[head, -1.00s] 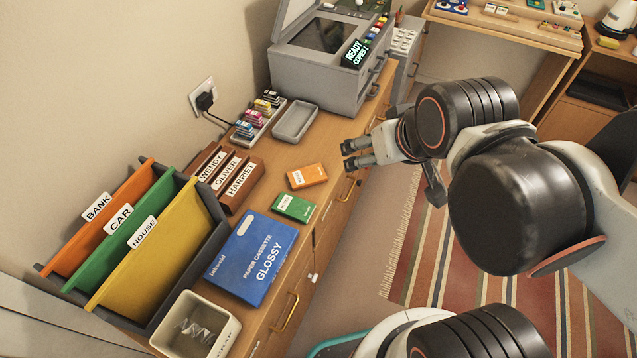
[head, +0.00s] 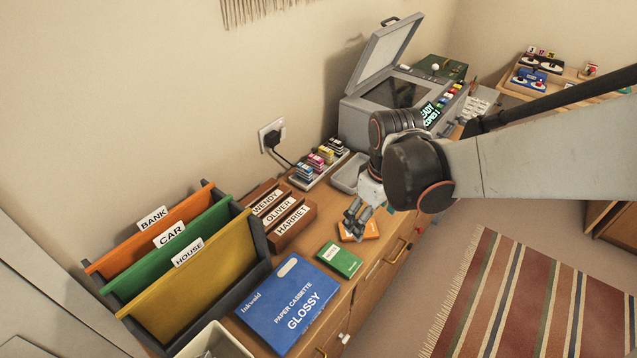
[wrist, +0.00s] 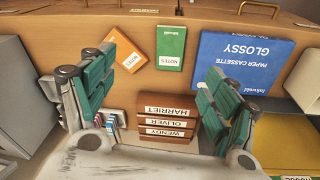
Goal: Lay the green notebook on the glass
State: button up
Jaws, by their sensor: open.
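The green notebook (head: 339,259) lies flat on the wooden cabinet top, between the orange notebook and the blue paper cassette. In the wrist view the green notebook (wrist: 171,47) shows ahead of the fingers, with a white label. The glass (head: 394,92) is the dark flat pane of the grey copier, whose lid stands raised. My gripper (head: 354,222) hangs over the cabinet beside the orange notebook (head: 364,230), partly covering it. In the wrist view my gripper (wrist: 158,88) has its fingers wide apart with nothing between them.
The blue paper cassette (head: 288,305), name-labelled holders (head: 283,213), a grey tray (head: 350,173) and ink cartridges (head: 320,161) crowd the cabinet top. A folder rack (head: 180,275) stands at the left. The copier's raised lid (head: 377,58) leans toward the wall. Rug-covered floor lies at the right.

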jog(key=n+g, duration=0.2)
send_over(348, 263)
notch_tip(348, 263, down, 7)
jog(key=f+b, duration=0.2)
jog(key=f, duration=0.2)
jog(key=f+b, duration=0.2)
jog(key=f, duration=0.3)
jog(key=shift+s+d, duration=0.1)
jog(key=shift+d, duration=0.1)
jog(key=shift+a+f+b, duration=0.15)
jog(key=shift+f+b, duration=1.45)
jog(key=shift+f, duration=1.05)
jog(key=shift+r, duration=0.1)
jog(key=shift+c, duration=0.2)
jog(key=c, duration=1.2)
